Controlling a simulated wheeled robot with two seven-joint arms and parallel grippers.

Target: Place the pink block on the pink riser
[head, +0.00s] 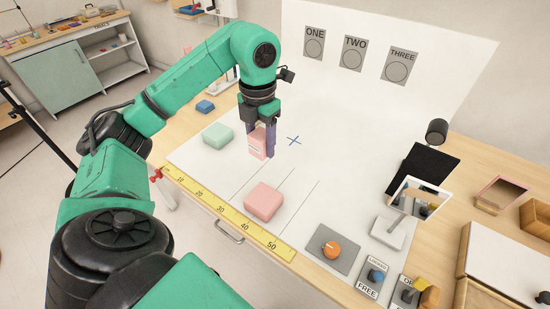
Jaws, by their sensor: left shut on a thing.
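My left gripper (260,138) points down, shut on the pink block (256,146), which sits upright between the fingers. The fingers hide part of the block. It is behind the pink riser (264,201) in the picture, apart from it. I cannot tell exactly how high the block is above the white board. The pink riser is a low rounded block near the yellow ruler, with its top bare. My right gripper is not in view.
A yellow ruler (227,213) runs along the front edge. An orange knob (331,249), switches and a mirror (417,197) stand to the right. The board around the blue cross (294,141) is clear.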

